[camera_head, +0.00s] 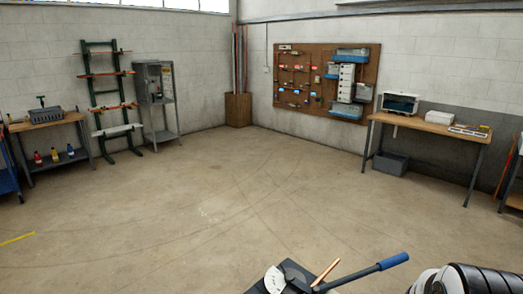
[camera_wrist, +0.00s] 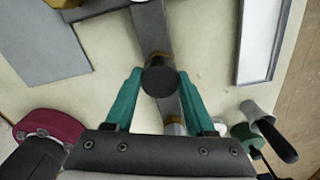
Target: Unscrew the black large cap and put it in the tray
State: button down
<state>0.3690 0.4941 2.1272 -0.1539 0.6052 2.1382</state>
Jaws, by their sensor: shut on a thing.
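The black round cap (camera_wrist: 159,82) is near the middle of the wrist view, seen end-on, over a grey bar-like part. My gripper (camera_wrist: 160,74) has two teal fingers, one on each side of the cap, and it is shut on the cap. The cap's underside is hidden, so I cannot tell whether it is still on its thread. My gripper and the cap do not show in the head view.
In the wrist view, a grey flat panel (camera_wrist: 40,45) lies upper left, a dark red round thing (camera_wrist: 52,126) lower left, and a dark-handled tool (camera_wrist: 275,138) lower right. In the head view, a blue-handled bender (camera_head: 365,273) stands in front; benches line the walls and the floor between is clear.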

jog(key=n, duration=0.5)
jog(key=shift+n, duration=0.3)
jog(key=n, duration=0.2)
jog(key=shift+n, duration=0.4)
jog(key=n, duration=1.4)
jog(key=shift+n, duration=0.4)
jog(key=n, duration=0.5)
jog(key=shift+r, duration=2.6)
